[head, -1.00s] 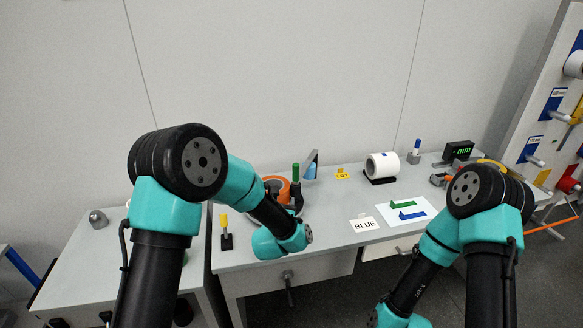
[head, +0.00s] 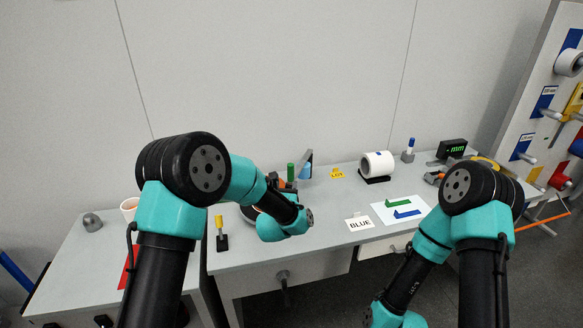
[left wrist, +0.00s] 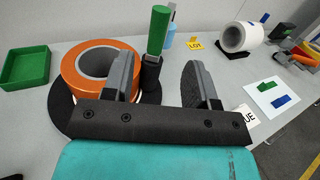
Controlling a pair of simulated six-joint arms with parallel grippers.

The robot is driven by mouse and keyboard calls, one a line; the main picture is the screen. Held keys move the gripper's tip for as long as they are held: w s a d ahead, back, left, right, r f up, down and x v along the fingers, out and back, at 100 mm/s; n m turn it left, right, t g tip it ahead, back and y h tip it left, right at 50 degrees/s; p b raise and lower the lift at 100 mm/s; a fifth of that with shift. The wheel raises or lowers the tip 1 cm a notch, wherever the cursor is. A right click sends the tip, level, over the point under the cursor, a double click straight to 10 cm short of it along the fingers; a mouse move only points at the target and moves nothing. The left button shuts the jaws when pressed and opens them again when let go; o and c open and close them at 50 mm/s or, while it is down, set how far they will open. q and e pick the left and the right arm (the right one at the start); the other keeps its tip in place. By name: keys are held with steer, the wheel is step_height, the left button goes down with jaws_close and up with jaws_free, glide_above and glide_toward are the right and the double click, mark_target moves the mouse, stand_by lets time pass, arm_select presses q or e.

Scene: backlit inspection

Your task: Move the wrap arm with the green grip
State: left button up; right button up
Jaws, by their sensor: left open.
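The green grip (head: 290,172) stands upright on the bench beside the orange roll (left wrist: 70,75). In the left wrist view the grip (left wrist: 158,30) rises from a short black holder and shows between the two grey fingers of my left gripper (left wrist: 160,72). The gripper is open, with a finger on either side and a gap to the right finger. I cannot tell whether the left finger touches the holder. The rest of the wrap arm is hidden behind the gripper. A black disc lies under the roll. My right gripper is out of view.
A light blue bottle (left wrist: 170,38) and a yellow LOT tag (left wrist: 195,43) stand behind the grip. A green tray (left wrist: 25,68) is at left. A white roll (head: 377,165), BLUE card (head: 360,223) and white sheet (head: 384,216) lie to the right. A yellow-topped post (head: 220,232) is near the front.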

mark_target(291, 166)
arm_select(q)
steer(key=w, duration=0.4)
steer(key=w+d, duration=0.1)
steer(key=w, duration=0.3)
steer(key=w+d, duration=0.1)
steer(key=w, duration=0.3)
steer(key=shift+w, duration=0.3)
steer(key=shift+c, duration=0.3)
jaws_close()
